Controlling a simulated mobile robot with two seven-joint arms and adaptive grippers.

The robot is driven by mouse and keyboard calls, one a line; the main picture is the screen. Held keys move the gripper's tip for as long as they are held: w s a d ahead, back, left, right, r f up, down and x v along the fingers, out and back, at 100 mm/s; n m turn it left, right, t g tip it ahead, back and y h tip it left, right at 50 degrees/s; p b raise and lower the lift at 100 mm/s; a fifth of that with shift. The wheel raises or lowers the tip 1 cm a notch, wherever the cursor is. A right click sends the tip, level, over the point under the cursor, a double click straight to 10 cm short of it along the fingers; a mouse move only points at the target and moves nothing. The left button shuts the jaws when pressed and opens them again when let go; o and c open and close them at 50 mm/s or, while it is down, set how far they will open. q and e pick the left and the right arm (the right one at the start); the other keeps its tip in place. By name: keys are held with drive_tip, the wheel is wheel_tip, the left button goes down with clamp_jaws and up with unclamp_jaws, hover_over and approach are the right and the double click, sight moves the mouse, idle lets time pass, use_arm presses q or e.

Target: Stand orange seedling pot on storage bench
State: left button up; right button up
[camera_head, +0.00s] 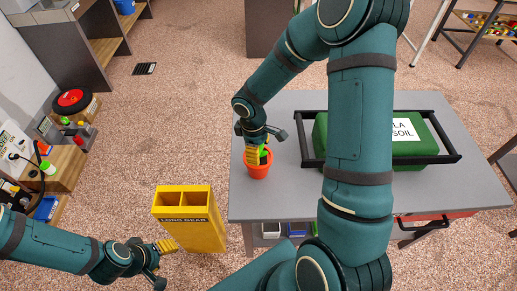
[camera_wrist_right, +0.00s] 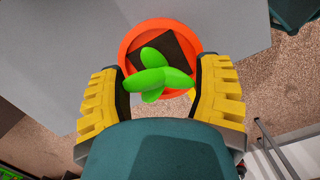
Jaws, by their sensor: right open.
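The orange seedling pot (camera_head: 259,171) is upright at the left end of the grey bench top (camera_head: 285,203), with a green plant in dark soil. In the right wrist view the pot (camera_wrist_right: 126,50) shows from above, its green leaves (camera_wrist_right: 157,77) between the fingers. My right gripper (camera_head: 253,150) is open just above and around the plant, one yellow finger on each side. Whether a finger touches the pot cannot be told. My left gripper (camera_head: 166,247) is at the lower left beside the yellow bin, well away from the pot; its opening is unclear.
A green soil bag (camera_head: 320,134) lies in a black frame (camera_head: 308,150) on the bench, right of the pot. A yellow two-compartment bin (camera_head: 203,235) stands on the floor left of the bench. Small bins (camera_head: 271,230) sit under the bench top. The bench's front left is clear.

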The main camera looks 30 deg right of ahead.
wheel_tip(320, 180, up, 12)
drive_tip(key=w+p, duration=0.1)
drive_tip(key=p, duration=0.2)
use_arm(q)
drive_tip(key=r, duration=0.2)
drive_tip(key=shift+w+r, duration=0.3)
drive_tip(key=shift+w, duration=0.1)
use_arm(e)
drive_tip(key=s+a+f+m+t+y, duration=0.1)
drive_tip(key=s+a+f+m, duration=0.3)
drive_tip(key=a+f, duration=0.5)
drive_tip(key=s+a+f+m+t+y, duration=0.1)
drive_tip(key=s+a+f+m+y, duration=0.2)
drive_tip(key=a+f, duration=0.6)
drive_tip(key=s+f+m, duration=0.1)
drive_tip(key=s+m, duration=0.1)
drive_tip(key=s, duration=0.1)
drive_tip(key=shift+f+t+y, duration=0.2)
drive_tip(key=shift+t+y, duration=0.2)
use_arm(q)
drive_tip(key=shift+c, duration=0.3)
use_arm(e)
drive_tip(key=shift+c, duration=0.3)
